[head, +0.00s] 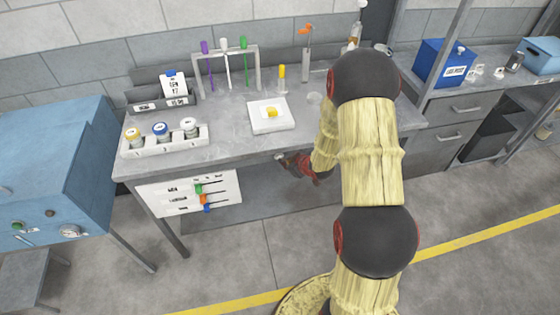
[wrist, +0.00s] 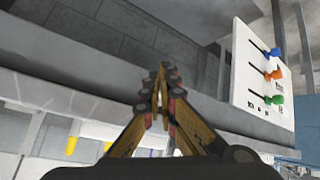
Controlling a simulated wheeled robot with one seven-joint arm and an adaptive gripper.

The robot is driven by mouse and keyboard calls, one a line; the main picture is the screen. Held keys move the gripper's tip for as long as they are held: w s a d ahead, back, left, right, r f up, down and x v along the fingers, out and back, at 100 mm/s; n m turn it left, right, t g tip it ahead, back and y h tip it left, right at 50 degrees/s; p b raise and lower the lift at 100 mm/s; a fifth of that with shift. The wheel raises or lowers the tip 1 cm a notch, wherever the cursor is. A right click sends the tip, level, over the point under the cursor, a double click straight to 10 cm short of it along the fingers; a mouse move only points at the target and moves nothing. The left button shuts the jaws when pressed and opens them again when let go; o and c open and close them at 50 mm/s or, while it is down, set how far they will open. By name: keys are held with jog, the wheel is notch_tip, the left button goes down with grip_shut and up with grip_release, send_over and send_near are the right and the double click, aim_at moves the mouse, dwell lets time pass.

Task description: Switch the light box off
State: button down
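A white panel (head: 180,194) with green (head: 198,188), orange (head: 203,199) and blue (head: 207,208) slider knobs hangs under the bench's front edge. The panel (wrist: 252,82) shows upside down at the right of the wrist view. A white, flat square box (head: 270,122) with a yellow piece on top lies on the bench; it may be the light box, and I cannot tell if it is lit. My gripper (head: 281,158) is right of the panel, apart from it. Its fingertips (wrist: 158,78) are together and appear empty.
The bench (head: 235,140) holds a vial rack (head: 165,143), a tube stand (head: 228,53) and a cylinder (head: 305,65). A blue cabinet (head: 55,160) stands left. A blue bin (head: 445,65) is at right. The space between gripper and panel looks clear.

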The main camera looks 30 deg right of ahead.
jog(key=shift+w+d+r, duration=0.15)
jog(key=shift+w+r, duration=0.2)
jog(key=shift+r, duration=0.1)
jog(key=s+a, duration=0.1)
jog(key=s, duration=0.4)
jog(key=shift+s+a+f, duration=0.35)
jog(key=shift+s+a, duration=0.05)
